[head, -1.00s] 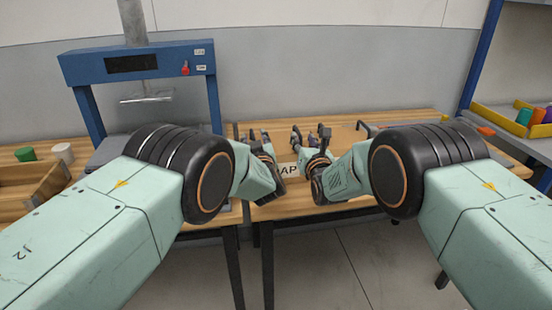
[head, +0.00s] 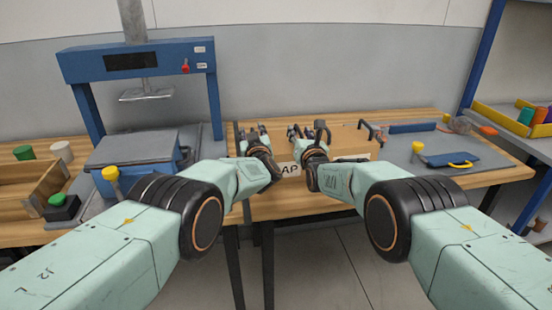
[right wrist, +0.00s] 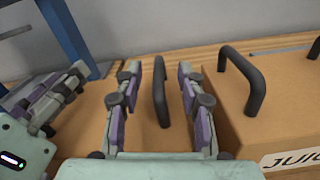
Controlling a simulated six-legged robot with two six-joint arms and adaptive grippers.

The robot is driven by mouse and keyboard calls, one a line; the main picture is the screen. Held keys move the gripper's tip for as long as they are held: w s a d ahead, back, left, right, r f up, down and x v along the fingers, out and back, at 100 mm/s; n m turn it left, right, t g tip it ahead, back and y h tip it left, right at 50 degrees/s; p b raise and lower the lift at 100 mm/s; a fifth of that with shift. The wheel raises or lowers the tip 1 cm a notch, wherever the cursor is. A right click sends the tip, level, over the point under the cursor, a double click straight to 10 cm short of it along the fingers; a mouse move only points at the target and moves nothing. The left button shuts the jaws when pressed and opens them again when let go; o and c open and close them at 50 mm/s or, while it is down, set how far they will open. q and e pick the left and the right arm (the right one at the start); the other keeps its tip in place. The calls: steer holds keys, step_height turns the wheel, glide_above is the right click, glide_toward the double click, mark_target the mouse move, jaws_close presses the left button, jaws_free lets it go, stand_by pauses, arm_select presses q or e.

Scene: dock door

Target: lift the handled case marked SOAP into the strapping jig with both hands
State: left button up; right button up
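The tan SOAP case (head: 279,152) stands on the wooden table in the head view, mostly hidden by my grippers. Only "AP" of its label (head: 290,169) shows. Its right handle (right wrist: 160,92), a dark upright loop, stands between the two fingers of my right gripper (right wrist: 160,75) in the right wrist view. These fingers are open, with gaps beside the handle. My right gripper (head: 301,132) also shows in the head view. My left gripper (head: 254,133) is at the case's left side with fingers apart; it also shows in the right wrist view (right wrist: 55,92). Its handle there is hidden.
A tan JUICE case (right wrist: 270,115) with dark handles (right wrist: 242,78) stands close on the right. A blue frame (head: 135,60) over a grey-lidded blue box (head: 135,153) stands left.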

arm_select(q)
steer(key=shift+s+d+r, duration=0.1)
steer(key=shift+s+r, duration=0.15)
steer(key=shift+r, duration=0.05)
steer(key=shift+c, duration=0.3)
arm_select(e)
steer(key=shift+s+d+r, duration=0.1)
steer(key=shift+s+r, duration=0.15)
steer(key=shift+c, duration=0.2)
arm_select(q)
steer(key=shift+w+f, duration=0.25)
steer(key=c, duration=0.4)
arm_select(e)
steer(key=shift+w+f, duration=0.2)
steer(key=shift+w, duration=0.05)
steer(key=c, duration=0.5)
arm_select(q)
steer(key=shift+s+r, duration=0.15)
jaws_close()
arm_select(e)
steer(key=shift+s+r, duration=0.1)
steer(key=shift+r, duration=0.05)
jaws_close()
arm_select(q)
steer(key=shift+r, duration=0.2)
arm_select(e)
steer(key=shift+r, duration=0.2)
